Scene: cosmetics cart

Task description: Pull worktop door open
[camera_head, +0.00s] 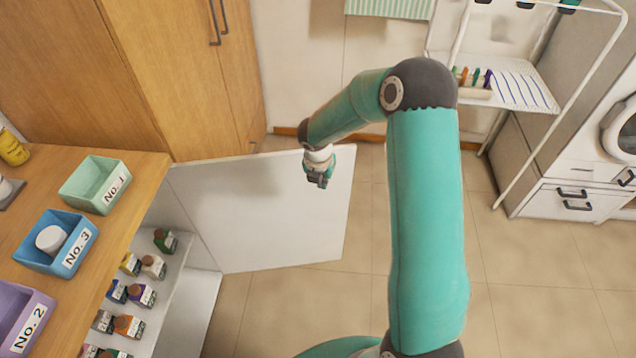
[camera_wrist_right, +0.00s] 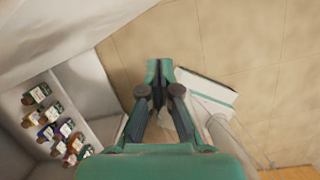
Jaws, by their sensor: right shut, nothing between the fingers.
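The white worktop door (camera_head: 265,215) stands open. It reaches out to the right from the cabinet under the wooden worktop (camera_head: 140,195), and the shelves behind it show. My right gripper (camera_head: 318,184) is shut and empty. In the head view it overlaps the door panel near its outer right end; I cannot tell if it touches it. In the right wrist view the fingers (camera_wrist_right: 158,75) are together above the tiled floor, and a pale panel, seemingly the door (camera_wrist_right: 70,30), is at the upper left. My left gripper is not in view.
Several small bottles (camera_head: 128,326) stand on the cabinet shelf. A green bin (camera_head: 92,186), a blue bin (camera_head: 52,245) and a purple bin (camera_head: 22,318) are on the worktop. A tall wooden cupboard (camera_head: 200,90) stands behind the door. The tiled floor (camera_head: 320,310) is clear.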

